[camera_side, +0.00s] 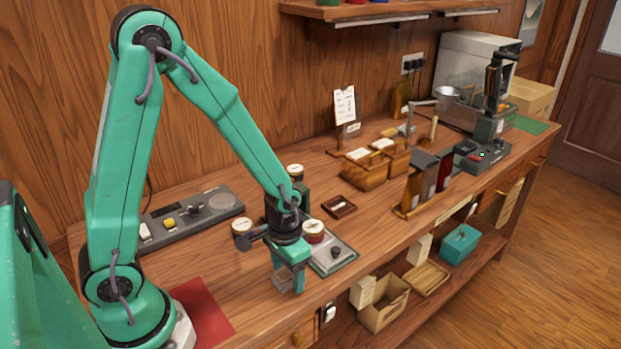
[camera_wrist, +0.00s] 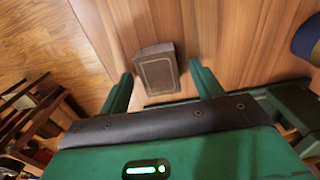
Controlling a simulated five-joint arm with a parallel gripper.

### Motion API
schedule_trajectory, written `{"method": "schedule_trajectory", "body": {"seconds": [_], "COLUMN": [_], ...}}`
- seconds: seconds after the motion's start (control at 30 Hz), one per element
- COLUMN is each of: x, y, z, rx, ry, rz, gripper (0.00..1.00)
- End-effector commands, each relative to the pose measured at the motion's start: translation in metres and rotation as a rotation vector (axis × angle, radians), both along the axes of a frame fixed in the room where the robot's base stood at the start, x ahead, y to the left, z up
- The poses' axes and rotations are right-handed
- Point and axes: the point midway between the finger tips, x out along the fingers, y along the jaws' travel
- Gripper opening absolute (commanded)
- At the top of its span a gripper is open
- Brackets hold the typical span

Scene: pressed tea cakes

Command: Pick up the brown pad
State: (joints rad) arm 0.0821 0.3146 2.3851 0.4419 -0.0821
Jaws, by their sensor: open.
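The brown pad (camera_wrist: 157,72) shows in the wrist view as a small dark brown block with a thin pale outline on its top face. It lies on the wooden bench, not far from the bench edge. My gripper (camera_wrist: 162,76) is open, with one green finger to each side of the pad in the picture. I cannot tell whether either finger touches it or how far above the bench they are. In the side view, my gripper (camera_side: 289,281) points down near the front edge of the bench. The pad is not clearly visible there.
A small dark tray (camera_side: 339,206) lies farther right. A grey control panel (camera_side: 190,218) is at left. A red mat (camera_side: 203,312) lies near my base.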

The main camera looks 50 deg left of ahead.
Motion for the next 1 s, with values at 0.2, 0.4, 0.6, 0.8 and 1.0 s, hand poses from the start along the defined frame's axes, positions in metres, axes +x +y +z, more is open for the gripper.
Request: {"method": "schedule_trajectory", "body": {"seconds": [0.2, 0.4, 0.6, 0.8, 1.0], "x": [0.0, 0.0, 0.0, 0.0001, 0.0002], "y": [0.0, 0.0, 0.0, 0.0, 0.0], "z": [0.0002, 0.0004, 0.0004, 0.0004, 0.0027], "rx": [0.0, 0.0, 0.0, 0.0, 0.0], "ry": [0.0, 0.0, 0.0, 0.0, -0.001], "rz": [0.0, 0.0, 0.0, 0.0, 0.0], "gripper": [0.65, 0.54, 0.18, 0.17, 0.17]}}
